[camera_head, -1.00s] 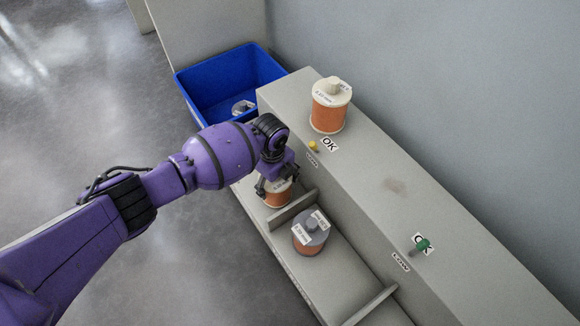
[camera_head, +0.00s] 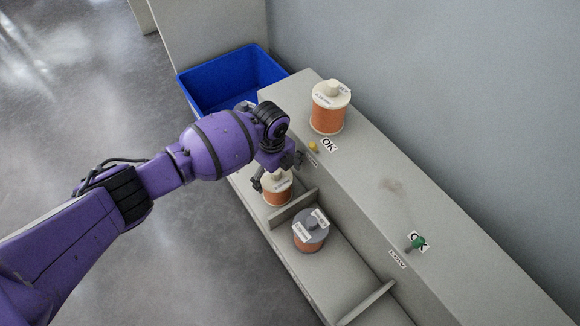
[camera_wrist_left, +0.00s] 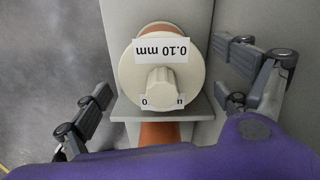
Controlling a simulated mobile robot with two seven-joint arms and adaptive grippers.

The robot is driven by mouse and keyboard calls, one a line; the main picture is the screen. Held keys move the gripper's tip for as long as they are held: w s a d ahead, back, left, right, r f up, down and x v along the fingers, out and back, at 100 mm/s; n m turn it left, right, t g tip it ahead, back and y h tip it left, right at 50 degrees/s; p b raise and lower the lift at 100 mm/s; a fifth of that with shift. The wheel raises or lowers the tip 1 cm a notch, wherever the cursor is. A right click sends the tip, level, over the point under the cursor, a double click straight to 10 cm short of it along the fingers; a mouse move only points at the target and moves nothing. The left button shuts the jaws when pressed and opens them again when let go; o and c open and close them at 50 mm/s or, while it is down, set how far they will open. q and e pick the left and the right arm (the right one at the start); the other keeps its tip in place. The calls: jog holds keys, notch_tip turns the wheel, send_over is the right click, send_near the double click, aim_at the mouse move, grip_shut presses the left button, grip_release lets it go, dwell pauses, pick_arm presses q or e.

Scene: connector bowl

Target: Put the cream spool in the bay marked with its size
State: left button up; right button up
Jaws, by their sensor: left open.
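A cream spool with copper-coloured winding (camera_head: 277,190) stands upright in the near bay, beside the divider. In the left wrist view, this cream spool (camera_wrist_left: 143,73) shows an upside-down label reading 0.10 mm. My left gripper (camera_head: 277,172) is open just above it, with one finger on each side and gaps between fingers and flange. Its fingers also show in the left wrist view (camera_wrist_left: 165,98). Another cream spool (camera_head: 327,112) stands on the upper ledge; its label is too small to read. The small tag on the ledge face by the near bay (camera_head: 313,162) is unreadable. My right gripper is out of view.
A grey spool (camera_head: 310,236) stands in the adjoining bay, past a low divider (camera_head: 292,209). Another divider (camera_head: 368,303) lies further right. A blue bin (camera_head: 200,88) is at the back left. Yellow (camera_head: 313,147) and green (camera_head: 415,242) pegs mark the ledge by OK signs.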

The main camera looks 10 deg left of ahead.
pick_arm(q)
notch_tip(320, 180, up, 7)
jog(key=shift+f+p, duration=0.15)
jog(key=shift+p, duration=1.05)
jog(key=shift+r, duration=0.4)
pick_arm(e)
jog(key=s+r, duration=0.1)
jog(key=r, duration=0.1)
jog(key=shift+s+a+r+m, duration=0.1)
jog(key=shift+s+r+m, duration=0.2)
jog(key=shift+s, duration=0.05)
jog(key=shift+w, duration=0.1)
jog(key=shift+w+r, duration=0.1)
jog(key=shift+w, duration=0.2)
